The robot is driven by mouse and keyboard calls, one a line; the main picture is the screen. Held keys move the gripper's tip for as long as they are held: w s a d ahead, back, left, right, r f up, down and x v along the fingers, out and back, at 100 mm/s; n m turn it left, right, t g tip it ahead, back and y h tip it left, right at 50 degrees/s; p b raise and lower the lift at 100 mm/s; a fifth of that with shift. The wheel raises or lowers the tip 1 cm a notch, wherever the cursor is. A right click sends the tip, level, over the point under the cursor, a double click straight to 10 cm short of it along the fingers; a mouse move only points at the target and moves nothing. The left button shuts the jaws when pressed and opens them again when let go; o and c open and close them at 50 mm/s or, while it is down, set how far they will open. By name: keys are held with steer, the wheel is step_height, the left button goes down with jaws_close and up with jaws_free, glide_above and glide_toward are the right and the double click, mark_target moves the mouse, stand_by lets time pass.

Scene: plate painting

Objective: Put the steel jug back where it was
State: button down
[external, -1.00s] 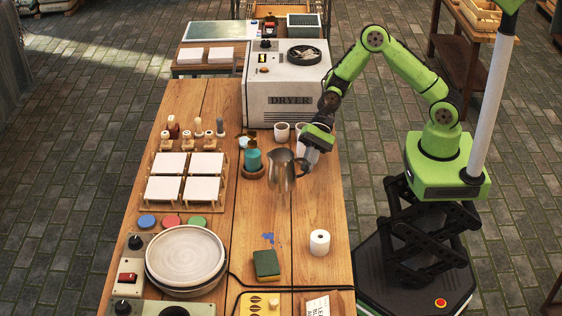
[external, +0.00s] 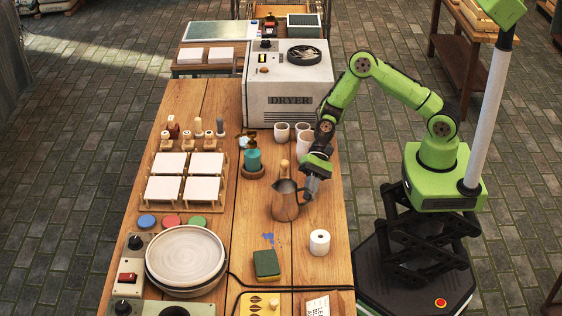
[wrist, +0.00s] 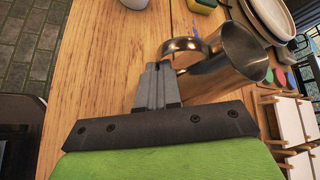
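The steel jug (external: 285,203) is near the middle of the wooden table, about upright, with its handle toward my gripper. My gripper (external: 309,191) is at the handle, on the jug's right side. In the wrist view, the fingers of my gripper (wrist: 160,72) are close together, with their tips at the handle of the jug (wrist: 238,50). They appear shut on it. The exact contact is partly hidden. I cannot tell whether the jug's base touches the table.
White cups (external: 281,132) stand behind, by the dryer (external: 290,95). White tiles (external: 199,164) sit on racks at left.

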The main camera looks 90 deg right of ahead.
steer(key=shift+f, duration=0.1)
steer(key=c, duration=1.3)
jaws_free()
steer(key=shift+c, duration=0.2)
